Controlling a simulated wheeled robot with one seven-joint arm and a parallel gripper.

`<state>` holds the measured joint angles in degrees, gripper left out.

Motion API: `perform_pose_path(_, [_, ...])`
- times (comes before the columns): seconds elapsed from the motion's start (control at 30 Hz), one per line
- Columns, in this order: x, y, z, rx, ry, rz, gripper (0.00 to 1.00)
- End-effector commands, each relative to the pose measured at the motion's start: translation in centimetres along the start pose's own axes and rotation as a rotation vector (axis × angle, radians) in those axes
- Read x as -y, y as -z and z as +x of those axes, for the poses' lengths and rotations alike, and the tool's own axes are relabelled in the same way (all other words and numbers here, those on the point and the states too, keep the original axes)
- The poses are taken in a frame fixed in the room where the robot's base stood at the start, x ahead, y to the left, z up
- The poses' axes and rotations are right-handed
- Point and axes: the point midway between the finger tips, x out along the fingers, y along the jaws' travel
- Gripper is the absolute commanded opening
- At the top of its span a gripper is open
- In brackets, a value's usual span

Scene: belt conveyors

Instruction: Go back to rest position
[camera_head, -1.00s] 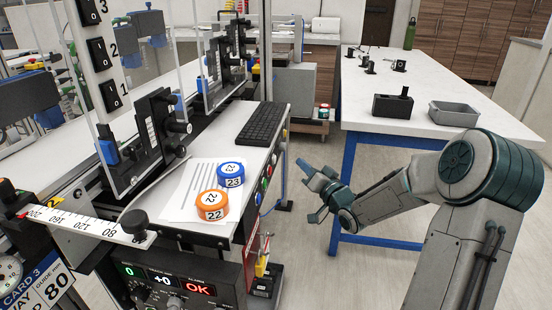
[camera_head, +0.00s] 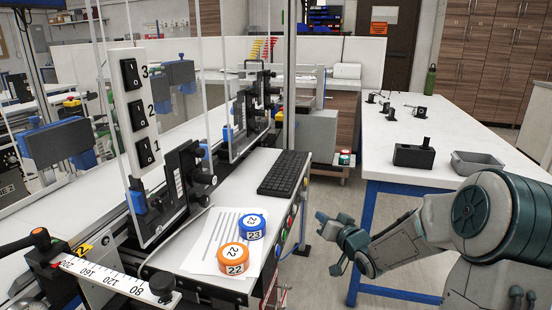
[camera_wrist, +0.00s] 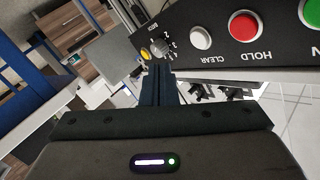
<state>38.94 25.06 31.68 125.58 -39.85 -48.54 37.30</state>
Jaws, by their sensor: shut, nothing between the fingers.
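My gripper (camera_head: 330,228) is in the gap between the conveyor's side shelf and the white table, to the right of the shelf. Its fingers are shut and hold nothing. In the wrist view the closed fingers (camera_wrist: 158,84) point toward a dark button panel (camera_wrist: 225,35). I cannot tell how far the fingertips are from the panel.
A blue puck (camera_head: 251,226) and an orange puck (camera_head: 233,259) stand on paper on the shelf, near a black keyboard (camera_head: 284,173). The white table (camera_head: 410,170) at right holds a black block (camera_head: 413,155) and a grey tray (camera_head: 474,163).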

Motion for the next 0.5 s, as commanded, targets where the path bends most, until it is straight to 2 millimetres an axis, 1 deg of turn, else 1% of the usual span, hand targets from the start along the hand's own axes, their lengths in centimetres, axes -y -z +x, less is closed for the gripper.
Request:
perform_pose_path(0.03, [1.4, 1.4, -0.7, 0.053, -0.059, -0.055, 0.0])
perform_pose_path(0.17, [2.3, 2.5, -3.3, 0.197, -0.235, -0.167, 0.0])
perform_pose_path(0.27, [3.3, 3.6, -6.2, 0.302, -0.357, -0.231, 0.0])
perform_pose_path(0.37, [4.5, 4.8, -9.6, 0.403, -0.465, -0.271, 0.0])
perform_pose_path(0.4, [5.1, 5.2, -11.1, 0.445, -0.504, -0.281, 0.0])
perform_pose_path(0.47, [6.2, 5.8, -13.5, 0.508, -0.551, -0.29, 0.0])
perform_pose_path(0.5, [6.9, 6.1, -15.1, 0.551, -0.584, -0.291, 0.0])
